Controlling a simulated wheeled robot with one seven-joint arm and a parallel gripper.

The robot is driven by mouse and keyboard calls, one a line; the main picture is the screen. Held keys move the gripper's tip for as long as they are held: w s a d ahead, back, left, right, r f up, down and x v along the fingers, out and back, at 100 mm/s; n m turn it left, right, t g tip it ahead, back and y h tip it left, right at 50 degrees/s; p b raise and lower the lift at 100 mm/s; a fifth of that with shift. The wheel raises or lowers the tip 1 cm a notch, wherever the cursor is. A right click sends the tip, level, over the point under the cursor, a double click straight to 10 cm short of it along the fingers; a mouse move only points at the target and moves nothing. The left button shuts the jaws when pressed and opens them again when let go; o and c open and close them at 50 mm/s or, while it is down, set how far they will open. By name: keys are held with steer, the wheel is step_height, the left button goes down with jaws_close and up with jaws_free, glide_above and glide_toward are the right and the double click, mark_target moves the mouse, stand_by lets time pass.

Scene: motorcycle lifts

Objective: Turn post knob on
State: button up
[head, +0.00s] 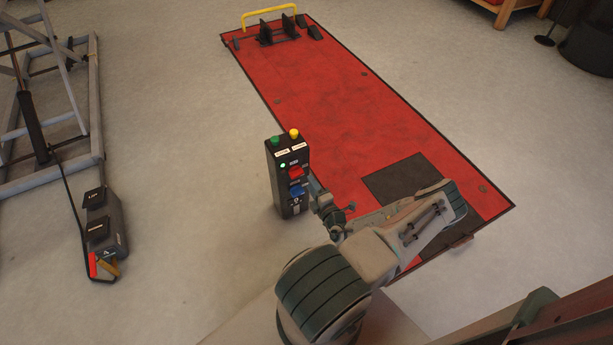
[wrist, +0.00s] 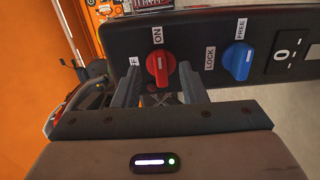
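The black control post (head: 287,177) stands on the floor to the left of the red lift platform. Its red knob (head: 296,173) sits above a blue knob (head: 296,190). In the wrist view the red knob (wrist: 160,67) has an ON label above it and a partly hidden OFF label at its left. Its white line runs up toward ON. A green light (head: 282,166) is lit on the post. My gripper (wrist: 160,78) has one finger on each side of the red knob, very close to it. I cannot tell whether the fingers touch it.
The blue knob (wrist: 239,63) with LOCK and FREE labels is just right of my right finger. The red lift platform (head: 345,100) lies behind the post and to its right. A grey frame lift (head: 95,120) with a foot pedal (head: 106,222) is at left. Floor between them is clear.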

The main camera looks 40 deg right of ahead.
steer(key=p+v, duration=0.1)
steer(key=v, duration=0.7)
steer(key=shift+s+a, duration=0.1)
steer(key=w+a+r+n+g+y+p, duration=0.2)
steer(key=a+r+n+g+y+p, duration=0.3)
steer(key=r+n, duration=0.65)
steer(key=w+a+r+n+g+y+p, duration=0.2)
steer(key=a+r+n+g+y, duration=0.3)
steer(key=r+n, duration=0.6)
steer(key=w+a+r+n+g+y+p, duration=0.2)
steer(key=a+r+n+g+y+p, duration=0.15)
steer(key=a+r+n+y, duration=0.7)
steer(key=s+a+r+n+h+p, duration=0.2)
steer(key=r+n, duration=0.6)
steer(key=r, duration=0.4)
steer(key=s+a+r+n+g+h+p, duration=0.1)
steer(key=s+a+r+n+h+p, duration=0.2)
steer(key=r+h, duration=0.6)
steer(key=s+a+r+n+h+p, duration=0.3)
steer(key=s+r+n+h+p, duration=0.2)
steer(key=r+n, duration=0.7)
step_height(320, 180, up, 3)
steer(key=shift+s+a+r+n+p, duration=0.1)
steer(key=shift+s+a+n+p, duration=0.25)
steer(key=shift+p, duration=0.7)
steer(key=shift+s+h, duration=0.2)
steer(key=shift+h, duration=0.05)
steer(key=shift+c, duration=0.2)
